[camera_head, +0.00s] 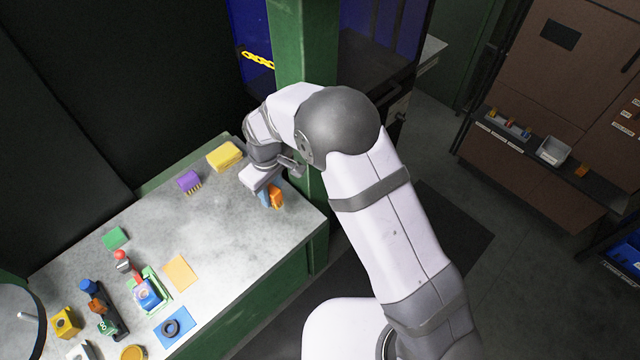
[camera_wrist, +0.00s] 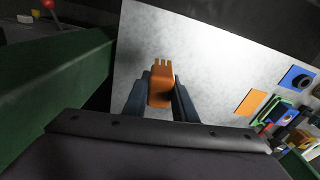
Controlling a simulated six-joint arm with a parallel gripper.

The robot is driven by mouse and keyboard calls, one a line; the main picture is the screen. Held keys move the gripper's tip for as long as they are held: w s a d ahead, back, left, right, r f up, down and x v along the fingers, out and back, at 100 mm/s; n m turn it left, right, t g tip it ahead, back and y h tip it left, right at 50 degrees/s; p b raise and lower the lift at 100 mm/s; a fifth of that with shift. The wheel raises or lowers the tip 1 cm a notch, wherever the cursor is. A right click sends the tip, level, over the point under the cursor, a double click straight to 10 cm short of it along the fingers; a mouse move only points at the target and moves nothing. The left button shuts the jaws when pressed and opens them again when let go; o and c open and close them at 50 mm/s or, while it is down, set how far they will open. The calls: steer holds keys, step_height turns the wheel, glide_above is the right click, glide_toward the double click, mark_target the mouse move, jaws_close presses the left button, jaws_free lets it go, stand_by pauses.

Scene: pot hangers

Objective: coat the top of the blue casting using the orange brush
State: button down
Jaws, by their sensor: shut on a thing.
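The orange brush (camera_head: 277,196) is at the right end of the table, held between the fingers of my gripper (camera_head: 264,190). In the wrist view the orange brush (camera_wrist: 161,86) sits between my two dark fingers, its bristles pointing away from the gripper (camera_wrist: 160,95). Whether the brush touches the table is hard to tell. The blue casting (camera_head: 148,292) sits in a green-framed holder (camera_head: 163,309) on the left part of the table, well apart from my gripper. It is small at the right edge of the wrist view (camera_wrist: 284,117).
A purple brush (camera_head: 189,181) and a yellow block (camera_head: 225,156) lie along the back edge. An orange square (camera_head: 181,273) and a blue square with a dark ring (camera_head: 172,327) lie near the casting. A green post (camera_head: 313,230) stands close beside my gripper. The table's middle is clear.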

steer(key=s+a+n, duration=0.4)
steer(key=a, duration=0.5)
steer(key=s+a+n, duration=0.3)
steer(key=a+n, duration=0.1)
steer(key=a, duration=0.5)
steer(key=shift+s+a+f+n+g+y+b, duration=0.1)
steer(key=shift+s+a+f+n+g+b, duration=0.25)
steer(key=shift+s+a+n, duration=1.55)
steer(key=shift+s+a+f+n+g+y+b, duration=0.1)
steer(key=shift+s+a+f+n+g+b, duration=0.55)
steer(key=shift+s+a, duration=2.05)
steer(key=shift+s+a+r+n+t+y+b, duration=0.1)
steer(key=shift+s+a+r+n+b, duration=0.1)
steer(key=shift+s+a+n, duration=2.15)
steer(key=shift+s+d+m, duration=0.6)
steer(key=shift+d, duration=0.1)
